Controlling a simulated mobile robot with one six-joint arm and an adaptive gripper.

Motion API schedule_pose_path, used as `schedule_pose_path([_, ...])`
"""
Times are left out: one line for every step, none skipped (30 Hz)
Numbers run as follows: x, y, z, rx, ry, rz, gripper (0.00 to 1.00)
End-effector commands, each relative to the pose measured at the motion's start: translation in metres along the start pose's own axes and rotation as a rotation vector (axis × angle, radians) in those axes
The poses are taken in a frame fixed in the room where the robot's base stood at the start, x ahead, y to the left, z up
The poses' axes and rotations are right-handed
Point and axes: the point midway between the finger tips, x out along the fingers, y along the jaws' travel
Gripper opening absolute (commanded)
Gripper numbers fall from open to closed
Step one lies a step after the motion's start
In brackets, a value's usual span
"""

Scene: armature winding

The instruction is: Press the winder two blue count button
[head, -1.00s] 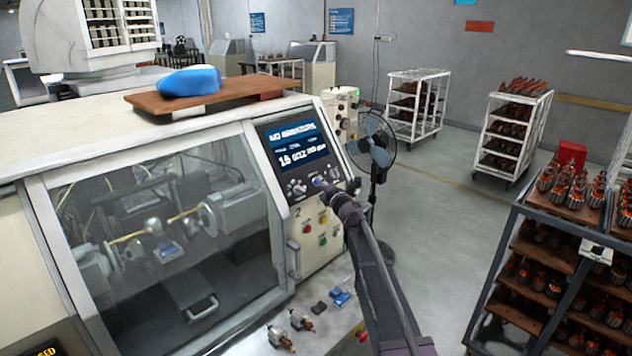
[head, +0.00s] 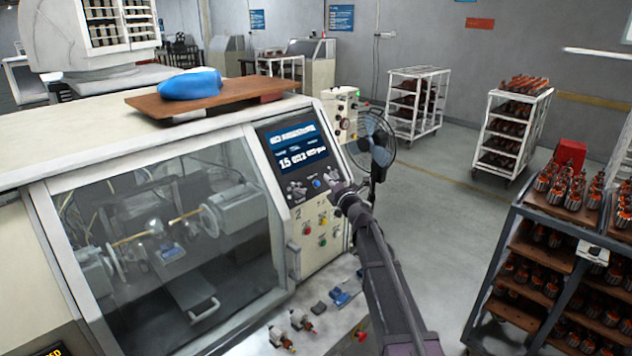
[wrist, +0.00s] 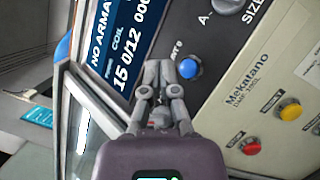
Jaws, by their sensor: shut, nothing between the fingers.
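The blue count button (head: 317,183) is a round knob on the dark control strip under the winder two screen (head: 295,146). In the wrist view the blue button (wrist: 188,68) is just right of my fingertips and fully uncovered. My gripper (head: 337,190) is shut and empty, a little right of the button in the head view. In the wrist view my gripper (wrist: 159,68) points at the panel between the screen and the button. The fingers look apart from the button. The screen (wrist: 118,45) reads "NO ARMA…" and "COIL 15 0/12".
Red (wrist: 250,146) and yellow (wrist: 289,110) buttons sit on the cream panel beside my gripper. A fan (head: 376,140) stands behind my arm. Armature parts (head: 302,320) lie on the front ledge.

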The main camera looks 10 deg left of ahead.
Motion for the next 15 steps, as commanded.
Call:
schedule_pose_path([-0.003,0.004,0.003,0.0,0.0,0.0,0.0])
schedule_pose_path([-0.005,0.005,0.004,0.0,0.0,0.0,0.0])
schedule_pose_path([-0.007,0.006,0.005,-0.001,-0.001,0.0,0.0])
schedule_pose_path([-0.008,0.007,0.006,-0.001,-0.001,0.0,0.0])
schedule_pose_path([-0.009,0.008,0.007,-0.001,-0.001,-0.001,0.0])
schedule_pose_path([-0.011,0.009,0.008,-0.001,-0.001,-0.001,0.0])
schedule_pose_path([-0.012,0.009,0.009,-0.001,-0.001,-0.001,0.0])
schedule_pose_path([-0.012,0.01,0.009,-0.001,-0.001,-0.001,0.0])
schedule_pose_path([-0.013,0.01,0.01,-0.001,-0.001,-0.001,0.0])
schedule_pose_path([-0.013,0.01,0.01,-0.001,-0.001,-0.001,0.0])
schedule_pose_path([-0.013,0.01,0.01,-0.001,0.0,-0.001,0.0])
schedule_pose_path([-0.013,0.01,0.01,-0.001,0.0,-0.001,0.0])
schedule_pose_path([-0.013,0.009,0.01,-0.001,0.0,-0.001,0.0])
schedule_pose_path([-0.013,0.009,0.01,-0.001,0.0,-0.001,0.0])
schedule_pose_path([-0.013,0.009,0.01,-0.001,0.0,0.0,0.0])
